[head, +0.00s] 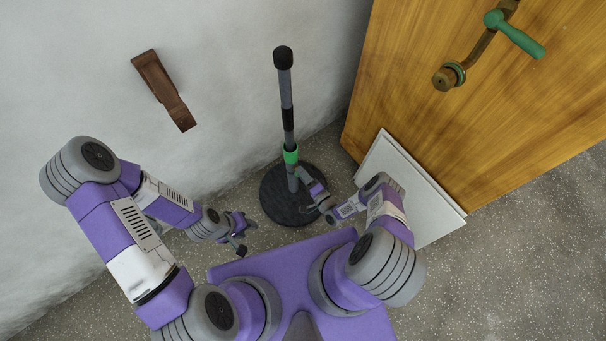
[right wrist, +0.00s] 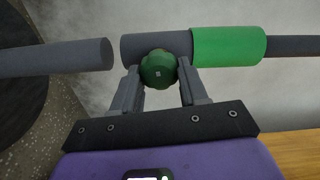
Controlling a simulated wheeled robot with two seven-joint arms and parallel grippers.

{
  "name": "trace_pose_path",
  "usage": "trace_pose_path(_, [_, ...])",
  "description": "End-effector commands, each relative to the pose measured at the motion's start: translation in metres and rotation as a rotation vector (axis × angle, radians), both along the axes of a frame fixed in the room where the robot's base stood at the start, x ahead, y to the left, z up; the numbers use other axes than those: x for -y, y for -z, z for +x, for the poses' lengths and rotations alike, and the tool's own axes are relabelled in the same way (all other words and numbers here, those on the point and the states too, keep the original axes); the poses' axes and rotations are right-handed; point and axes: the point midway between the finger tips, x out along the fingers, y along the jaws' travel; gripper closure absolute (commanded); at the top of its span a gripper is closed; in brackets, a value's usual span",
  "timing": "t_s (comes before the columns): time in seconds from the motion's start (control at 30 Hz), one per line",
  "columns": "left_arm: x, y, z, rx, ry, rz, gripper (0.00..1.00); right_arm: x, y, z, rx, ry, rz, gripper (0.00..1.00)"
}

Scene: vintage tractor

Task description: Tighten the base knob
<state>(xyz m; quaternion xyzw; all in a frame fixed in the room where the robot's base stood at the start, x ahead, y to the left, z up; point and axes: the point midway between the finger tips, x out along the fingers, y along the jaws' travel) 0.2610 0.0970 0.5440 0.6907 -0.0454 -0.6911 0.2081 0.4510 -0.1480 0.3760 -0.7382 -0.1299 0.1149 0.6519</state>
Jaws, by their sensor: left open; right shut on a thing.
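A stand with a grey pole (head: 287,100) rises from a round dark base (head: 285,212) on the floor. In the right wrist view a green knob (right wrist: 158,69) sits on the side of a dark grey collar (right wrist: 136,49), just left of a green sleeve (right wrist: 228,46) on the pole. My right gripper (right wrist: 158,80) is shut on the knob, with one finger on each side of it. In the head view my right gripper (head: 303,180) is beside the lower pole and hides the knob. My left gripper (head: 245,235) is open and empty, left of the base.
A wooden panel (head: 480,110) with a green-handled crank (head: 515,35) stands at the right. A white board (head: 440,215) lies at its foot, near my right arm. A brown bracket (head: 163,90) is on the grey wall. Speckled floor is free at the right.

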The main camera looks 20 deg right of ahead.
Motion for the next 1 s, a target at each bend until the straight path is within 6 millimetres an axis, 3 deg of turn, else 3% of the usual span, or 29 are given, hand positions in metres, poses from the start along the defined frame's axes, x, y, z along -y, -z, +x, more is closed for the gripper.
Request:
trace_pose_path(0.4, [0.0,-0.0001,0.0,0.0,0.0,0.0,0.57,0.0008,0.0015,-0.0015,-0.061,0.001,0.166,0.87])
trace_pose_path(0.93, [0.0,-0.0001,0.0,0.0,0.0,0.0,0.57,0.001,0.002,-0.0021,-0.071,0.001,0.186,0.87])
trace_pose_path(0.97, [0.0,-0.0001,0.0,0.0,0.0,0.0,0.57,0.0011,0.002,-0.0022,-0.071,0.001,0.186,0.54])
trace_pose_path(1.0, [0.0,-0.0001,0.0,0.0,0.0,0.0,0.57,0.0009,0.002,-0.0021,-0.07,0.001,0.186,0.48])
